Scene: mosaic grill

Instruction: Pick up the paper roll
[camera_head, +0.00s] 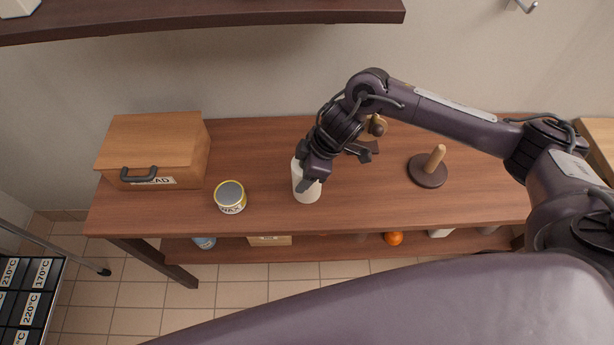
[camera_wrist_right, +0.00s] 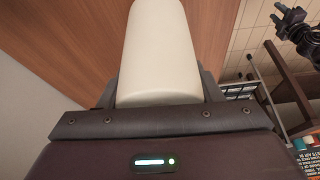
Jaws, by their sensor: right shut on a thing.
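The white paper roll (camera_head: 306,184) stands on the brown wooden table, left of its middle. My right gripper (camera_head: 312,180) comes down over it from the right and is shut on it, hiding part of its upper side. In the right wrist view the paper roll (camera_wrist_right: 163,50) fills the space between the fingers. A round dark base with a wooden peg (camera_head: 430,170) stands empty on the table to the right. My left gripper does not show in the head view.
A wooden bread box (camera_head: 155,150) and a WAX tin (camera_head: 230,197) stand left of the roll. A dark shelf (camera_head: 200,17) hangs above the back. A lower shelf holds an orange (camera_head: 393,238) and other items. The table front between the tin and roll is clear.

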